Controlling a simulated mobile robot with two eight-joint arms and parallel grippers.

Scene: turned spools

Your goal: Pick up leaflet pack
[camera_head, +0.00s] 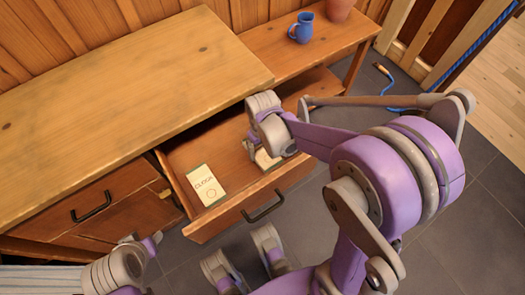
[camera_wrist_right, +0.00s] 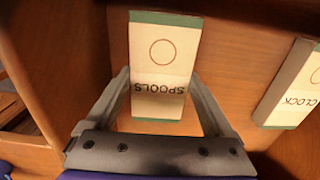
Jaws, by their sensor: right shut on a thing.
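The pack labelled SPOOLS (camera_wrist_right: 164,65), cream with green edges, is between the fingers of my right gripper (camera_wrist_right: 160,97) in the right wrist view. The fingers touch its two long sides. In the head view my right gripper (camera_head: 263,155) is down in the open drawer, and this pack (camera_head: 268,159) is partly hidden by it. A similar pack labelled CLOCK (camera_head: 206,185) lies in the drawer to the left; it also shows at the right edge of the right wrist view (camera_wrist_right: 295,86).
The open drawer (camera_head: 235,213) has a dark handle and low wooden walls close around my right gripper. The wooden worktop (camera_head: 120,95) overhangs its back. A blue mug (camera_head: 302,28) and a terracotta pot (camera_head: 340,9) stand on the shelf at the back.

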